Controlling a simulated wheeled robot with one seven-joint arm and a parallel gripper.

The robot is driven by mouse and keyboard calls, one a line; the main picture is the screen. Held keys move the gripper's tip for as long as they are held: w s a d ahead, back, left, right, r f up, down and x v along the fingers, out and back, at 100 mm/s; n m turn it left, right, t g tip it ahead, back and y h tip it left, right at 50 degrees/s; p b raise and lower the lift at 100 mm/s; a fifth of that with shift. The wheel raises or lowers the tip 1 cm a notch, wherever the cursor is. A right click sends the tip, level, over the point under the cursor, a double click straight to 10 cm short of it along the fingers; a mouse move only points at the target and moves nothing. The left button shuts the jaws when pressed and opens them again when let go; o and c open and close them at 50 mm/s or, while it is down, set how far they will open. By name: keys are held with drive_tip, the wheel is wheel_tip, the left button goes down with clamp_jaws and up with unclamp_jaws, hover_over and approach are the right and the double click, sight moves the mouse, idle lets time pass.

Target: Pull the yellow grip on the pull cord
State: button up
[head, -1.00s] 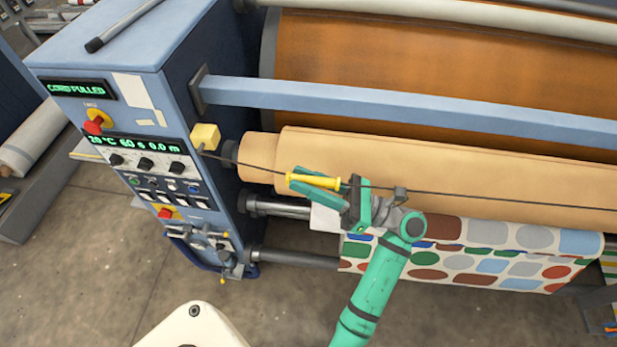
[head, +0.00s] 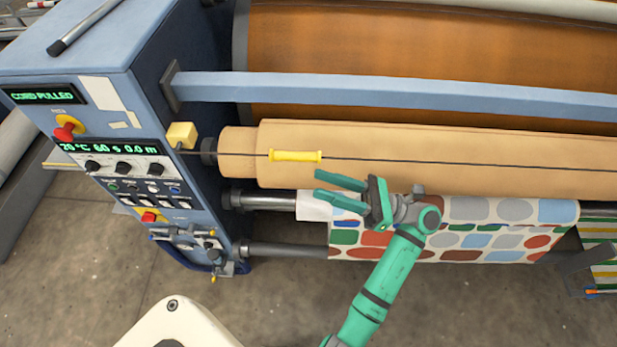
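The yellow grip (head: 296,156) is a small spool shape on the dark pull cord (head: 450,164), which runs across the front of the tan roll. The cord looks nearly straight and ends at a yellow box (head: 182,135) on the left cabinet. The cabinet's upper display (head: 42,96) reads "CORD PULLED". My green gripper (head: 328,189) is open and empty. Its fingers point left, just below and to the right of the grip in the picture, with a visible gap between them and the grip.
The tan roll (head: 400,150) lies behind the cord, with a light blue bar (head: 400,92) above it. Patterned fabric (head: 470,235) hangs below, behind my gripper. The control cabinet (head: 110,130) stands at the left.

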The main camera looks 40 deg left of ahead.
drive_tip(key=shift+v, duration=0.8)
